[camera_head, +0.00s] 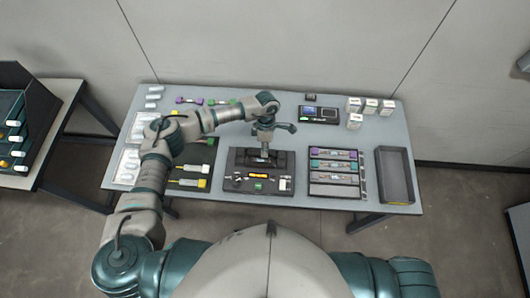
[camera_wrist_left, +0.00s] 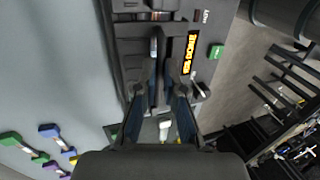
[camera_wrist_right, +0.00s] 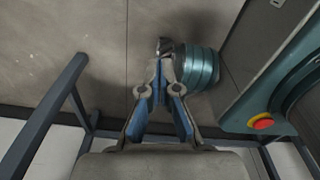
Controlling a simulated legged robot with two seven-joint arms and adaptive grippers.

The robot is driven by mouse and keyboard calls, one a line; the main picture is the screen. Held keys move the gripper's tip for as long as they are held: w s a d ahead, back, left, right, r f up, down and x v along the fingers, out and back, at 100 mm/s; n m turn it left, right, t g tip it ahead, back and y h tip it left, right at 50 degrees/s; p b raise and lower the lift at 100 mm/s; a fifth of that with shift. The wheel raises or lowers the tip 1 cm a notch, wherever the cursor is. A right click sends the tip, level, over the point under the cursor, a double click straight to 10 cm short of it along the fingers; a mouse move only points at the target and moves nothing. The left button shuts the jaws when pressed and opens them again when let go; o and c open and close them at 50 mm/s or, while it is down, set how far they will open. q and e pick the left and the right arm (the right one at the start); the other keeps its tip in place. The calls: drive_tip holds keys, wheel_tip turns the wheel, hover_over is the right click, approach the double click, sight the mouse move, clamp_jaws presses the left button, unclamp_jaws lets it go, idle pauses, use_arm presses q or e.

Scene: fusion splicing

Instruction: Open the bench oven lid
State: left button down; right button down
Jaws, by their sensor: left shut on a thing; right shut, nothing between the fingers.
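The bench oven (camera_head: 235,184) is the black box at the table's front middle, with a lit orange display; the display also shows in the left wrist view (camera_wrist_left: 189,53). Its dark lid (camera_head: 245,158) lies along the rear part of the box; how far it is raised I cannot tell. My left gripper (camera_head: 265,150) points down over the lid. In the left wrist view its fingertips (camera_wrist_left: 157,62) are shut on a thin part at the lid, which they mostly hide. My right gripper (camera_wrist_right: 162,62) is shut and empty, away from the oven, above the floor.
A case with coloured rows (camera_head: 334,197) and an empty grey tray (camera_head: 411,176) stand right of the oven. Yellow- and green-ended tools (camera_head: 188,183) lie to its left. Small white boxes (camera_head: 354,121) and a device with a screen (camera_head: 318,115) are at the back.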

use_arm(q)
drive_tip(key=shift+w+f+g+b, duration=0.15)
drive_tip(key=shift+w+g+b, duration=0.15)
drive_tip(key=shift+b, duration=0.4)
drive_tip(key=shift+w+g+b, duration=0.15)
drive_tip(key=shift+g+b, duration=0.25)
drive_tip(key=shift+b, duration=0.4)
drive_tip(key=shift+w+b, duration=0.1)
drive_tip(key=shift+b, duration=0.3)
drive_tip(key=b, duration=0.1)
drive_tip(key=g+b, duration=0.1)
drive_tip(key=b, duration=0.1)
drive_tip(key=shift+w+g, duration=0.3)
use_arm(e)
drive_tip(key=w+a, duration=0.2)
drive_tip(key=w, duration=0.9)
use_arm(q)
drive_tip(key=shift+w+g+b, duration=0.25)
drive_tip(key=shift+g+b, duration=0.15)
drive_tip(key=shift+b, duration=0.7)
drive_tip(key=shift+w+r+g+b, duration=0.4)
drive_tip(key=shift+g+b, duration=0.4)
drive_tip(key=shift+b, duration=0.35)
use_arm(e)
drive_tip(key=w+a+r+t, duration=0.1)
drive_tip(key=w+r, duration=0.6)
drive_tip(key=r, duration=0.5)
drive_tip(key=shift+w+a+r, duration=0.15)
drive_tip(key=shift+w, duration=0.15)
